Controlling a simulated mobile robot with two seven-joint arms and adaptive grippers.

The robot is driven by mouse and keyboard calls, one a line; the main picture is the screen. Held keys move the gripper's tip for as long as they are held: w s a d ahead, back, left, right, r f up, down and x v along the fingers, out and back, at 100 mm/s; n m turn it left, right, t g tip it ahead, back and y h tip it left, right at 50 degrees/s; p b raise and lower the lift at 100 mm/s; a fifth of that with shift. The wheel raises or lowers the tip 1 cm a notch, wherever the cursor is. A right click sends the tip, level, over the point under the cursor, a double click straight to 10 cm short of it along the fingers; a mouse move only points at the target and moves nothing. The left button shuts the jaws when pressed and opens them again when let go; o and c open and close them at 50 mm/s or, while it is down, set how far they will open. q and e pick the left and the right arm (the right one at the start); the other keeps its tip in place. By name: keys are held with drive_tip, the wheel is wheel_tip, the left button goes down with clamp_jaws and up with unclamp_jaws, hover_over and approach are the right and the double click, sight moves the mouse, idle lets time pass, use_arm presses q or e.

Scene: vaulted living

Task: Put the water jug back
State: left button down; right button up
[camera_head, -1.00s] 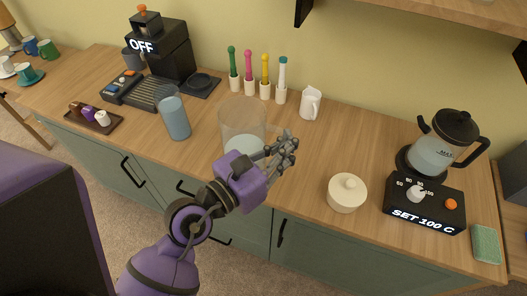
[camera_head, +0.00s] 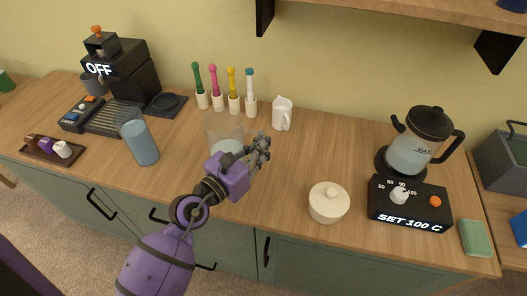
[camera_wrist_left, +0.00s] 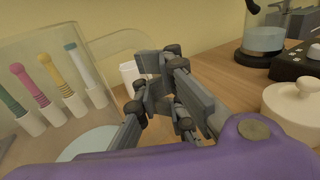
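The water jug (camera_head: 224,135) is a clear, wide vessel with pale water low in it, upright over the middle of the counter. Its clear wall (camera_wrist_left: 85,85) and arched handle fill the left of the left wrist view. My left gripper (camera_head: 260,152) is at the jug's right side, its fingers (camera_wrist_left: 160,100) closed around the handle. The fingers hide the grasped part. I cannot tell whether the jug's base touches the counter. My right gripper is not in view.
Utensils in white holders (camera_head: 234,104) and a white pitcher (camera_head: 281,115) stand behind the jug. A blue tumbler (camera_head: 140,143) is left. A lidded white pot (camera_head: 328,203) and a kettle (camera_head: 414,150) on its base are right. A shelf (camera_head: 420,14) overhangs. Counter between jug and pot is clear.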

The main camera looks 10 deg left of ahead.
use_arm(q)
drive_tip(key=f+b, duration=0.1)
drive_tip(key=f, duration=0.1)
drive_tip(key=w+f+b, duration=0.1)
drive_tip(key=f, duration=0.1)
drive_tip(key=shift+a+f, duration=0.1)
drive_tip(key=shift+a, duration=0.05)
drive_tip(key=shift+r, duration=0.25)
drive_tip(key=c, duration=2.5)
unclamp_jaws()
drive_tip(key=shift+f, duration=0.3)
drive_tip(key=o, duration=0.7)
drive_tip(key=shift+c, duration=0.2)
drive_tip(key=shift+r, duration=0.15)
